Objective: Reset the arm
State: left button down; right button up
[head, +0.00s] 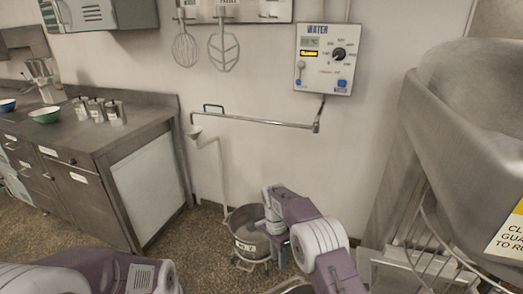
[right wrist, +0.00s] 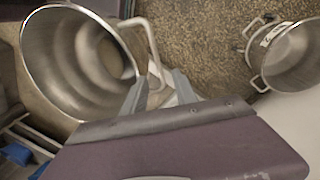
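My right gripper (right wrist: 158,86) shows in the right wrist view with its two fingers apart. The handle of a large steel bowl (right wrist: 72,62) comes down between or right beside the fingertips; I cannot tell if they touch. The bowl looks empty. In the head view my right arm (head: 312,236) reaches forward and bends down, and its fingers are hidden. My left arm (head: 95,275) lies across the bottom left, with its gripper out of view.
A labelled steel bowl (head: 247,243) stands on a wheeled base by the wall; it also shows in the right wrist view (right wrist: 292,58). A steel counter (head: 100,140) is at left, a large grey machine (head: 460,120) at right. A pipe and rail (head: 255,121) run along the wall.

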jog(key=s+d+r+t, duration=0.1)
jog(key=s+d+r, duration=0.3)
jog(key=r, duration=0.3)
jog(key=s+d+r+t, duration=0.1)
jog(key=s+d+r, duration=0.3)
jog(key=d+r, duration=0.15)
jog(key=s+d+f+n+y, duration=0.1)
jog(key=s+f+n, duration=0.2)
jog(key=s+n, duration=0.4)
jog(key=s+f+n, duration=0.4)
jog(key=s, duration=0.5)
notch_tip(320, 180, up, 13)
jog(key=w+n+p, duration=0.1)
jog(key=p, duration=1.2)
jog(key=shift+r+t, duration=0.2)
jog(key=shift+t, duration=0.2)
